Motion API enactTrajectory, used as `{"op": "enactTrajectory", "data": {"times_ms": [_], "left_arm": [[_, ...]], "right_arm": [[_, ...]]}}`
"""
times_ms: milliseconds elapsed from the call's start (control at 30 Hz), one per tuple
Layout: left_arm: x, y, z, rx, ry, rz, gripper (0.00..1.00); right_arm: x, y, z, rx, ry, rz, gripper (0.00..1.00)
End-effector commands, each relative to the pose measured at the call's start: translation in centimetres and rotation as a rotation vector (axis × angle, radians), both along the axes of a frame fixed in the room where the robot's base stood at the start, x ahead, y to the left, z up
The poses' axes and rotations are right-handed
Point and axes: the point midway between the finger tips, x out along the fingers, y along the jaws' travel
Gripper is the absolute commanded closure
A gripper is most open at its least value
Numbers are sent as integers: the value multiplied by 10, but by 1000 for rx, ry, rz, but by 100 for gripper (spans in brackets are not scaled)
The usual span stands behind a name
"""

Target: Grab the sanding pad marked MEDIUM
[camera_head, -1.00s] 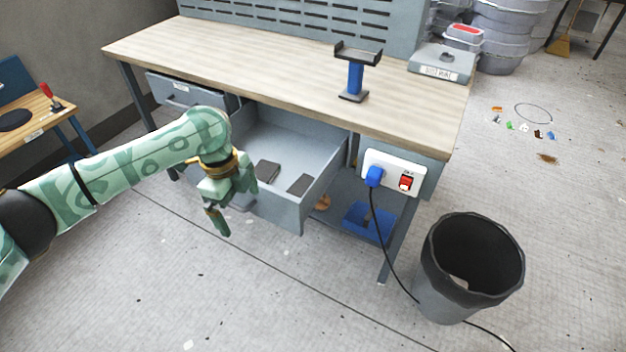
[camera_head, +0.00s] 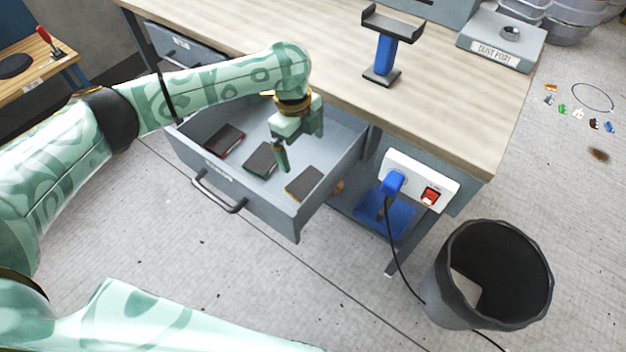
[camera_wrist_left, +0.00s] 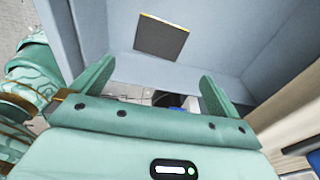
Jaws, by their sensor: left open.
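Three dark sanding pads lie apart in the open grey drawer (camera_head: 270,207): a left pad with a reddish edge (camera_head: 225,140), a middle pad (camera_head: 260,160) and a right pad with a yellow edge (camera_head: 304,183). I cannot read any marking on them, so I cannot tell which is MEDIUM. My left gripper (camera_head: 284,155) is open and empty over the drawer, between the middle and right pads in the head view. In the left wrist view, a yellow-edged pad (camera_wrist_left: 160,38) shows beyond the open fingers of the left gripper (camera_wrist_left: 155,86), not touching them. My right gripper is out of view.
The wooden bench top (camera_head: 440,110) overhangs the drawer's back, with a blue stand (camera_head: 385,58) and a dust port box (camera_head: 500,48) on it. A socket box (camera_head: 418,178) with a blue plug is to the right. A black bin (camera_head: 450,290) stands on the floor.

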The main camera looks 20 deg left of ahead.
Motion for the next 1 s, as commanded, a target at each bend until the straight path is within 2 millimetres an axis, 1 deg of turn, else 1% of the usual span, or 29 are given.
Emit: {"op": "enactTrajectory", "data": {"times_ms": [33,100,233,300,400,467,533,700,800,1000], "left_arm": [[-1,-2,-23,-1,9,0,0],[-2,-3,-40,0,9,0,0],[-3,-6,-64,0,6,0,0],[-3,-8,-71,0,5,1,0],[-3,-8,-76,1,2,0,0],[-3,-8,-78,0,2,0,0],[-3,-8,-86,0,3,1,0],[-5,-8,-117,1,7,1,0],[-5,-10,-128,0,5,1,0],[-5,-10,-126,0,0,1,0]], "right_arm": [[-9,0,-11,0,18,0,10],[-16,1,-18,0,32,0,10],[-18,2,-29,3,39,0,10],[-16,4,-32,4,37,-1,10],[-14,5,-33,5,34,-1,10],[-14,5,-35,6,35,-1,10],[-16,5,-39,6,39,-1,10],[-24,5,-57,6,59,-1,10],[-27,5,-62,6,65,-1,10],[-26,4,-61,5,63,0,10]]}}
